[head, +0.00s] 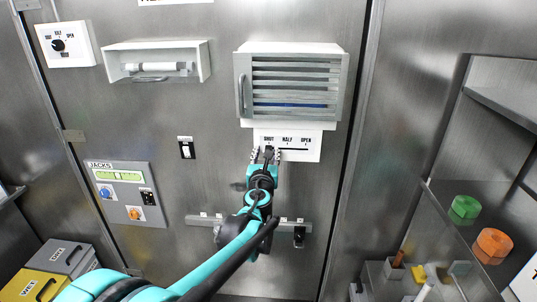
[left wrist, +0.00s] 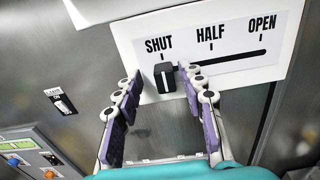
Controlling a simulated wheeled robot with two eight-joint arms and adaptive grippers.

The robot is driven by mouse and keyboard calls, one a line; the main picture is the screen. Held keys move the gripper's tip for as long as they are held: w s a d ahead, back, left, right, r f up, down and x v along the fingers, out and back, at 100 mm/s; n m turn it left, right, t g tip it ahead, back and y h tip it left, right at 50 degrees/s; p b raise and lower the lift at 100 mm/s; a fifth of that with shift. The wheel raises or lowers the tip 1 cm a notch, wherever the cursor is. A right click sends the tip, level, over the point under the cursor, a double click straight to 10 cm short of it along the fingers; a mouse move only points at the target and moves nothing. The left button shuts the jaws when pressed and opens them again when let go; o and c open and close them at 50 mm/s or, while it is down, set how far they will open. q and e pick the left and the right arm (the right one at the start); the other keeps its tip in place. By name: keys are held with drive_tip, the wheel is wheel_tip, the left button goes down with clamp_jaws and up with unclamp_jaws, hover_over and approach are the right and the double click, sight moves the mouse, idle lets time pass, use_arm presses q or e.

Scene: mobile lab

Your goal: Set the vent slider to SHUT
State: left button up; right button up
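The vent slider panel (head: 303,146) is a white plate below the louvred vent (head: 296,85), marked SHUT, HALF and OPEN from left to right. In the left wrist view, the black slider knob (left wrist: 164,78) sits at the left end of its slot, under the SHUT mark. My left gripper (head: 266,154) is in front of the panel's left part. Its fingers are open, one on each side of the knob, with a visible gap on the left; I cannot tell whether the right finger touches it. My right gripper is in neither view.
A white dial box (head: 66,45) and a roll holder (head: 157,62) are on the wall at upper left. A small switch (head: 186,148) and the JACKS panel (head: 124,194) are left of my arm. A rail (head: 206,219) runs below the slider. Shelves with green (head: 464,208) and orange (head: 493,245) pieces stand at right.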

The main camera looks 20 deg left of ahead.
use_arm(q)
drive_tip(key=v, duration=1.2)
idle(0.3)
drive_tip(key=s+a+f+n+g+b, duration=0.1)
drive_tip(key=s+f+n+g+b, duration=0.15)
drive_tip(key=f+n+b, duration=0.35)
drive_tip(key=s+a+f+n+g+y+b, duration=0.1)
drive_tip(key=s+f+n+b, duration=0.4)
drive_tip(key=f, duration=0.4)
drive_tip(key=s+a+f+n+g+b, duration=0.1)
drive_tip(key=s+f+n+g+b, duration=0.2)
drive_tip(key=f+n, duration=0.35)
drive_tip(key=s+d+f+n+g+h+b, duration=0.1)
drive_tip(key=s+d+f+n+h+b, duration=0.1)
drive_tip(key=f, duration=0.6)
drive_tip(key=s+d+f+n+g+h+b, duration=0.1)
drive_tip(key=s+d+f+n+h+b, duration=0.1)
drive_tip(key=s+d+f+n+b, duration=0.2)
drive_tip(key=s+d+f+n+g+h+b, duration=0.2)
drive_tip(key=s+d+f+n+b, duration=0.2)
drive_tip(key=f, duration=1)
drive_tip(key=s+n+b, duration=0.3)
drive_tip(key=n+b, duration=0.1)
drive_tip(key=n, duration=0.1)
